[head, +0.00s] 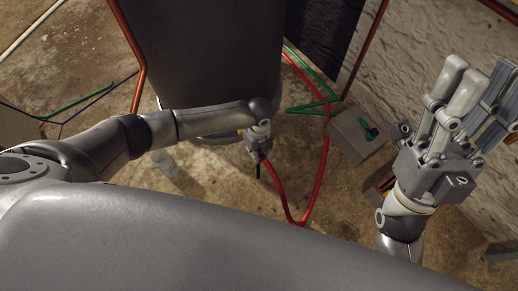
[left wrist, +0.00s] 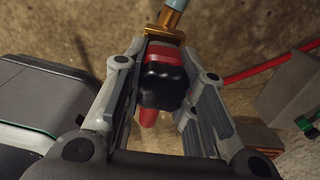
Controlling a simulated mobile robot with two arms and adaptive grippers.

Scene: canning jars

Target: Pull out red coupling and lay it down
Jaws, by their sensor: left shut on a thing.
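My left gripper (head: 259,150) is in front of the large dark grey body in the head view. In the left wrist view its fingers (left wrist: 165,95) are shut on the red coupling (left wrist: 165,53), which has a black block (left wrist: 163,86) on its near side. A brass collar (left wrist: 165,34) and a blue-grey pipe end (left wrist: 174,8) sit at the coupling's far end. I cannot tell whether the coupling is seated there. The gripper hides the coupling in the head view. My right gripper (head: 480,110) is raised at the right, away from it; its finger gap is unclear.
A red hose (head: 321,175) loops from beside my left gripper over the floor. A clear jar (head: 164,162) stands left of my gripper. A stone wall (head: 425,60) is at right.

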